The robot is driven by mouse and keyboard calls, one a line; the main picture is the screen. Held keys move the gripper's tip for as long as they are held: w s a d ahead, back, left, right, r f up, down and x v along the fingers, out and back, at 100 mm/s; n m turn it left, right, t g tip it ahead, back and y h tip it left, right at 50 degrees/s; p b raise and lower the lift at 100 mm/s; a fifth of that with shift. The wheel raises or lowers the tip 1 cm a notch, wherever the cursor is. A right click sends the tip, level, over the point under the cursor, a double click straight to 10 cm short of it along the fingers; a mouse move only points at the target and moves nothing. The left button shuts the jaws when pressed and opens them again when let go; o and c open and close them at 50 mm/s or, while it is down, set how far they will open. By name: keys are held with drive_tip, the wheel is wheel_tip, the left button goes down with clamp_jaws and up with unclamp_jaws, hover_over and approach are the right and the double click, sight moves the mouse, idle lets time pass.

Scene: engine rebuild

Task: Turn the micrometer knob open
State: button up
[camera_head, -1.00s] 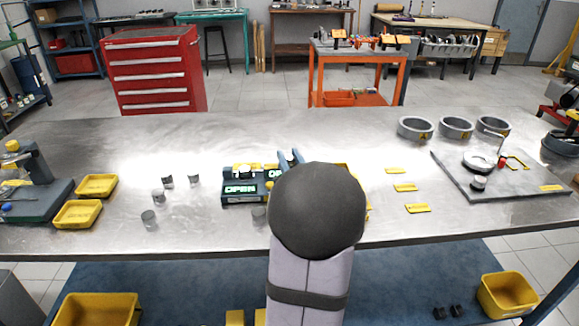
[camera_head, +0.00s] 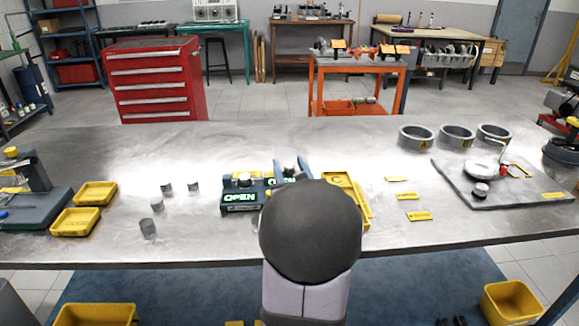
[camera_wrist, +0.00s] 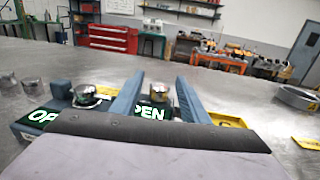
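A dark blue-grey device (camera_head: 240,207) with green-lit OPEN displays stands at the middle of the bench. Its left silver knob (camera_head: 244,180) shows clear of my gripper and also appears in the wrist view (camera_wrist: 85,95). A second knob with a brass-coloured top (camera_wrist: 160,93) stands beside the right OPEN display (camera_wrist: 151,112). My gripper (camera_wrist: 160,79) is open, with one blue finger on each side of this second knob in the picture. Gaps show between fingers and knob; whether they are level with it I cannot tell. My wrist hides part of the device in the head view.
A yellow tray marked C (camera_head: 347,190) sits close to the device's right. Several grey cylinders (camera_head: 157,204) stand to its left, beside yellow trays (camera_head: 75,222). Metal rings (camera_head: 416,137) and a grey plate (camera_head: 480,203) with instruments lie at the right.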

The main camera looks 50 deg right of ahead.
sight(291, 168)
drive_tip(key=shift+b+v, duration=1.25)
drive_tip(key=shift+v, duration=2.4)
